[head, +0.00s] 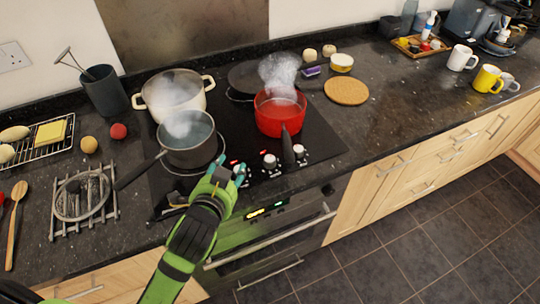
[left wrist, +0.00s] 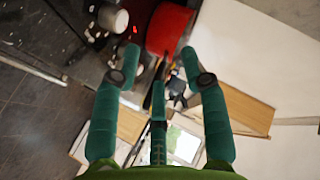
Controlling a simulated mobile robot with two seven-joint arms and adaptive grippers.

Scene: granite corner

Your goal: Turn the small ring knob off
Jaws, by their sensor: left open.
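The black hob (head: 318,135) has a row of pale knobs along its front edge. One knob (head: 270,160) stands just right of my left gripper (head: 232,172), and another knob (head: 300,152) is further right. My gripper's hand covers part of the row, so I cannot tell which knob serves the small ring. The left gripper is open and empty, with its teal fingers over the hob's front edge. In the left wrist view, a pale knob (left wrist: 112,18) shows up and left of the spread fingers (left wrist: 160,65). My right gripper is not in view.
A grey saucepan (head: 188,142) and a large pot (head: 174,92) steam at the left. The oven (head: 275,225) is below. The counter right of the hob is partly clear.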

